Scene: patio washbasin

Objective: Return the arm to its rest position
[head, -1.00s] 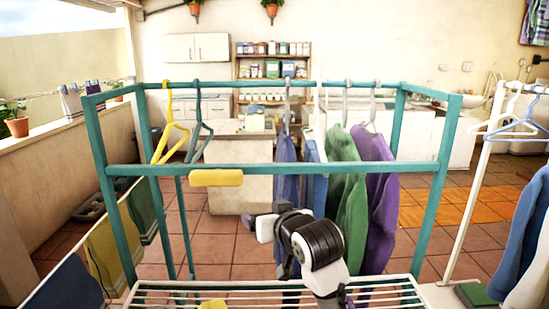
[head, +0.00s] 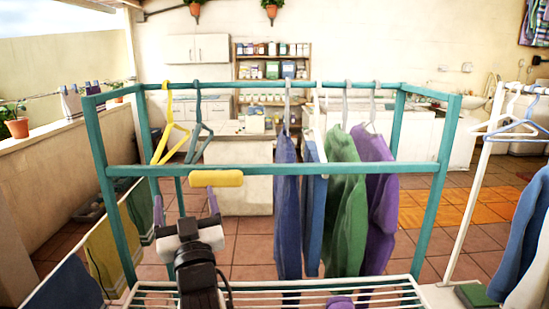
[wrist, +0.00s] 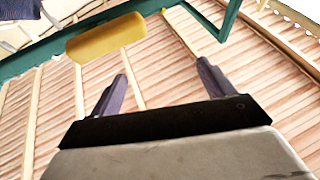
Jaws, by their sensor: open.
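My gripper (head: 186,208) is at the lower left of the middle in the head view, just in front of the teal clothes rack (head: 270,169) and below the yellow pad on its front bar. Its two purple fingers stand apart with nothing between them. In the wrist view, my gripper (wrist: 160,85) also shows open and empty. The yellow pad (wrist: 106,38) on the teal bar is beyond the fingertips there. The pad (head: 216,178) hides a bit of the front bar in the head view. My arm rises from the bottom edge, over the white wire shelf (head: 370,291).
A yellow hanger (head: 168,128) and a grey hanger (head: 198,135) hang empty on the rack. Blue, green (head: 346,200) and purple garments hang to their right. A white rack (head: 476,175) with hangers stands at the right. Cloths hang at the left.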

